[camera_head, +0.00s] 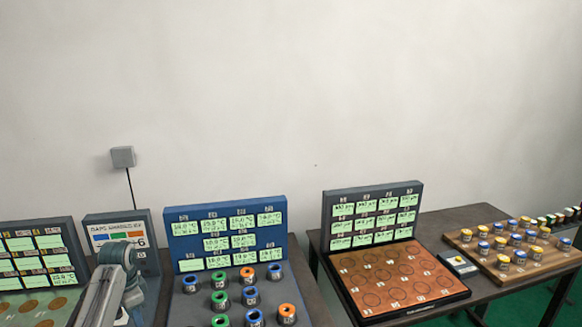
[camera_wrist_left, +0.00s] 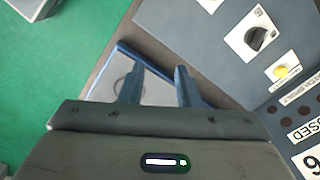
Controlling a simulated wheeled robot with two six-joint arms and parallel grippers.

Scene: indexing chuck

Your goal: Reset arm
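My left arm (camera_head: 112,280) comes in at the bottom left of the head view, in front of the small grey panel. In the left wrist view my left gripper (camera_wrist_left: 156,76) shows two dark blue-grey fingers with a clear gap between them. Nothing is held in the gap. Behind the fingers is a pale grey plate with a blue edge (camera_wrist_left: 150,55); whether the fingers touch it I cannot tell. My right gripper is in neither view.
A grey panel with a black knob (camera_wrist_left: 257,38) and a yellow button (camera_wrist_left: 281,71) lies right of the fingers. A blue display station (camera_head: 228,235) holds several coloured rings. An orange-topped station (camera_head: 390,275) and a wooden tray (camera_head: 535,272) with jars stand right. Green floor (camera_wrist_left: 60,85) shows left.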

